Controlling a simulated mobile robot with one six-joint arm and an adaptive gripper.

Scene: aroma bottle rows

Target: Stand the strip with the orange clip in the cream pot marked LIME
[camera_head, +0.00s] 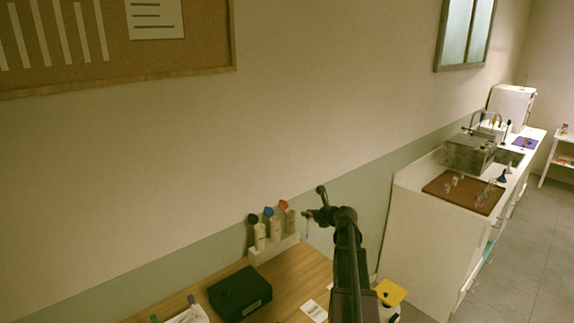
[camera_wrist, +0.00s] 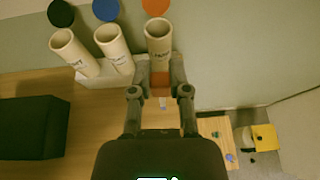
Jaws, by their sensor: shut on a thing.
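My gripper (camera_head: 311,214) is shut on the orange clip, which shows between the fingertips (camera_wrist: 160,79) in the wrist view. A thin pale strip (camera_head: 307,229) hangs below the gripper in the head view. Three cream pots stand in a row in a white rack (camera_head: 262,256): left (camera_head: 260,237), middle (camera_head: 275,229) and right (camera_head: 290,221). Behind them are a dark disc (camera_wrist: 61,13), a blue disc (camera_wrist: 106,10) and an orange disc (camera_wrist: 155,7). The gripper is beside the right pot (camera_wrist: 158,42). The pots' lettering is too small to read, so I cannot tell which is LIME.
A black box (camera_head: 240,292) sits on the wooden table (camera_head: 298,272) in front of the rack. A white holder (camera_head: 188,315) with coloured-top items is at the lower left, and a white card (camera_head: 314,310) lies to the right. The wall is close behind the pots.

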